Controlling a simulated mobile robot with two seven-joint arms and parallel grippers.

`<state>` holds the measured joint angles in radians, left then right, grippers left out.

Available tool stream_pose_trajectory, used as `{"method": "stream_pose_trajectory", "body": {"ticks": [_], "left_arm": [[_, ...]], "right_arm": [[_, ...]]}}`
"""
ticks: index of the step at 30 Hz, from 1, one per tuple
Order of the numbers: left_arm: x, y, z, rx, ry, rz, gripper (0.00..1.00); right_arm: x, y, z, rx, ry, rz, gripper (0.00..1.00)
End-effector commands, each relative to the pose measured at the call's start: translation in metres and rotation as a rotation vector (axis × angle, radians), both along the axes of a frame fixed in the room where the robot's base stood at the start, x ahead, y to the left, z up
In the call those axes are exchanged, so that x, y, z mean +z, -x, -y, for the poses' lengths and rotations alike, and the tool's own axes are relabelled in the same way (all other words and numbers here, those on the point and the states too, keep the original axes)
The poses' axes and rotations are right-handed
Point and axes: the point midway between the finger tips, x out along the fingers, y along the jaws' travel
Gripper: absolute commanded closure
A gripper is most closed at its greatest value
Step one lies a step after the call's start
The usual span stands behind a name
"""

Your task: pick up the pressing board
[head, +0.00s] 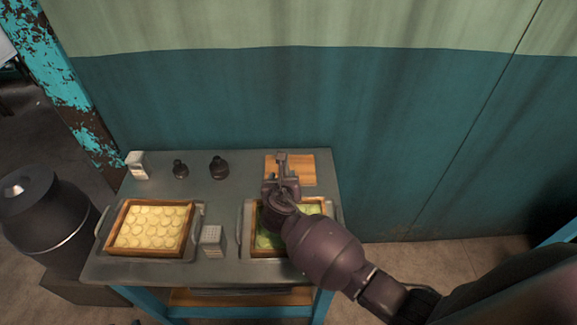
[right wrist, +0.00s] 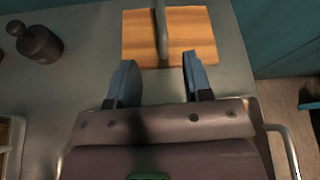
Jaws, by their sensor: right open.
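The pressing board (head: 303,168) is a flat wooden rectangle lying at the back right of the grey table. In the right wrist view the board (right wrist: 190,40) shows its upright grey handle (right wrist: 161,30) standing from its middle. My right gripper (head: 282,174) reaches over the right tray toward the board. In the right wrist view my right gripper (right wrist: 157,78) is open, its two blue-grey fingers apart and empty. The handle lies just beyond and between the fingertips in that view; I see no contact. My left gripper is not in view.
A wooden-framed tray of pale round slices (head: 152,228) sits at the left, and a tray with green contents (head: 268,240) lies partly under my arm. Two dark weights (head: 219,168) (head: 180,169), a white carton (head: 137,165) and a pale box (head: 212,240) stand on the table (head: 232,198). A wall rises behind.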

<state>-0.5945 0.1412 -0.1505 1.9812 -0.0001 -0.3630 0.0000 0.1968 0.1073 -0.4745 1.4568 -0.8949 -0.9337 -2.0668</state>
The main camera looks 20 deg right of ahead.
Motion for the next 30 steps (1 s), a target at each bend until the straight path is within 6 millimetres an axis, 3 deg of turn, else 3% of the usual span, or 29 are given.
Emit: {"method": "stream_pose_trajectory", "body": {"ticks": [5,12,22,30], "left_arm": [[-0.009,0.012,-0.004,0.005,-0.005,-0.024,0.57],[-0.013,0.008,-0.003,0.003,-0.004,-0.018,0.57],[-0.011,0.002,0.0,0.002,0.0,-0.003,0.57],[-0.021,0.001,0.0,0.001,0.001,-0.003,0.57]], "right_arm": [[-0.004,-0.01,0.004,0.012,0.03,-0.01,0.54],[-0.017,-0.038,0.014,0.012,0.027,-0.01,0.54],[-0.026,-0.056,0.022,0.011,0.026,-0.01,0.54],[-0.043,-0.083,0.033,0.011,0.026,-0.01,0.54]]}}
